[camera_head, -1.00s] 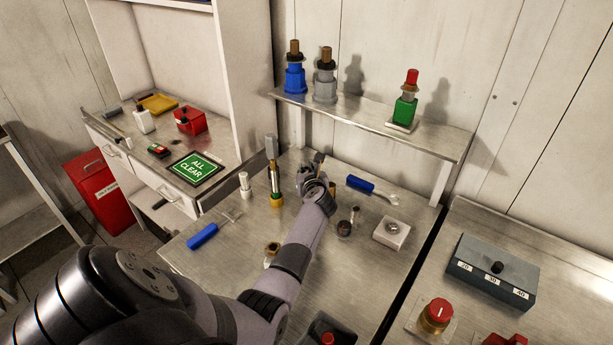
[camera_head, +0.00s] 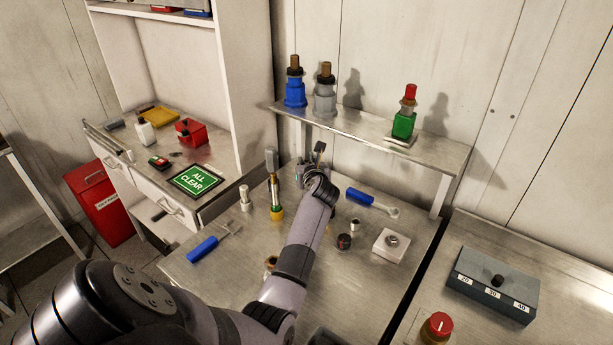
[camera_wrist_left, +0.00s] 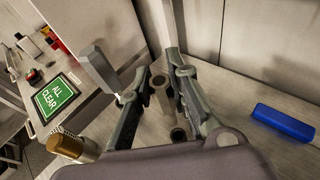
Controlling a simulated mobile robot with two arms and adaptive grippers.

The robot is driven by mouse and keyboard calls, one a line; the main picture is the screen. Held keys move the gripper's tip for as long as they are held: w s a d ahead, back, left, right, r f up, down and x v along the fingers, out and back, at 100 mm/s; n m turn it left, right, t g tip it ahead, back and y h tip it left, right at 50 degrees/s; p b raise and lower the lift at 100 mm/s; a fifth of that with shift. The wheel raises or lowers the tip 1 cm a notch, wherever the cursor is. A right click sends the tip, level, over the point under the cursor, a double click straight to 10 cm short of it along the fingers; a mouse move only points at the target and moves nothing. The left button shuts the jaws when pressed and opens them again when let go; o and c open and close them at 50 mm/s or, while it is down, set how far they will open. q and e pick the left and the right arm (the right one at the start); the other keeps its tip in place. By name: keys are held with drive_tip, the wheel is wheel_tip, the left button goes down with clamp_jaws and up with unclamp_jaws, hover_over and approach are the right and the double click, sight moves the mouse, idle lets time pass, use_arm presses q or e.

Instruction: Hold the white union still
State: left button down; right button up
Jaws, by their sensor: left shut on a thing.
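My left gripper (camera_head: 312,168) reaches over the back of the metal bench, below the shelf. In the left wrist view its two fingers (camera_wrist_left: 157,72) are closed around a pale upright cylinder, which I take for the white union (camera_wrist_left: 161,97). My right gripper is not in view.
A white cylinder (camera_head: 245,200) stands farther left. Blue-handled tools lie left (camera_head: 203,250) and right (camera_head: 360,196). A white block (camera_head: 391,245) sits right. The shelf (camera_head: 380,125) overhangs behind.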

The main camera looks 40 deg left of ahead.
use_arm(q)
wheel_tip(320, 180, up, 12)
drive_tip(key=b, duration=0.2)
drive_tip(key=shift+r, duration=0.25)
drive_tip(key=c, duration=2)
unclamp_jaws()
drive_tip(key=shift+c, duration=0.2)
clamp_jaws()
drive_tip(key=shift+f, duration=0.1)
